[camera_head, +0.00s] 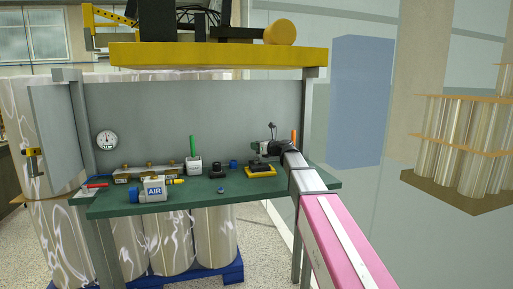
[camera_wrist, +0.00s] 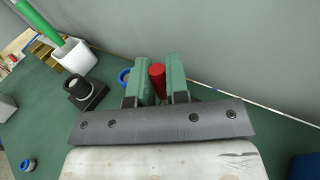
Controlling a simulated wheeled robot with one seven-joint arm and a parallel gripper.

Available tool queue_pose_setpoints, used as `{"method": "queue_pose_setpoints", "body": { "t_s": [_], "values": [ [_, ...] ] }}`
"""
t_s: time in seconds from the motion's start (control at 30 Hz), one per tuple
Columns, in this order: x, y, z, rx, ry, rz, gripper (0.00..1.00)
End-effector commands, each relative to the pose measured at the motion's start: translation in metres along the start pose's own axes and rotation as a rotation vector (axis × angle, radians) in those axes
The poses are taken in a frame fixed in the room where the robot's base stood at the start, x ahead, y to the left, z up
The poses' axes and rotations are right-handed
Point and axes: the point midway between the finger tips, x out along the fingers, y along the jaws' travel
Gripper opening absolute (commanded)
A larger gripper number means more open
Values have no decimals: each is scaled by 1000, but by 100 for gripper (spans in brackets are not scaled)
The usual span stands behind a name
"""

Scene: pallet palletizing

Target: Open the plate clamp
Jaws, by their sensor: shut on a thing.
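My gripper (camera_head: 262,149) is over the right part of the green bench, beside a low yellow-and-black fixture (camera_head: 260,170), which looks like the plate clamp. In the wrist view, the two green fingers of my gripper (camera_wrist: 157,84) stand close together around a red cylindrical handle (camera_wrist: 157,79). The handle appears to be the clamp's lever. Its lower end and the clamp's body are hidden behind my fingers and the grey gripper bar, so I cannot tell the lever's angle.
On the green bench (camera_head: 115,207), a black block (camera_wrist: 86,92), a blue ring (camera_wrist: 124,77) and a white cup (camera_wrist: 72,58) stand left of my gripper. A small blue part (camera_head: 220,190) lies near the front. An AIR unit (camera_head: 154,190) is further left. A grey panel (camera_head: 230,115) rises behind.

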Motion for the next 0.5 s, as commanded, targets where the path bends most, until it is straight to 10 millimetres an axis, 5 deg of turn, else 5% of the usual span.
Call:
{"method": "queue_pose_setpoints", "body": {
  "t_s": [0.5],
  "values": [
    [21, -14, -3, 225, 345, 0, 0]
  ]
}}
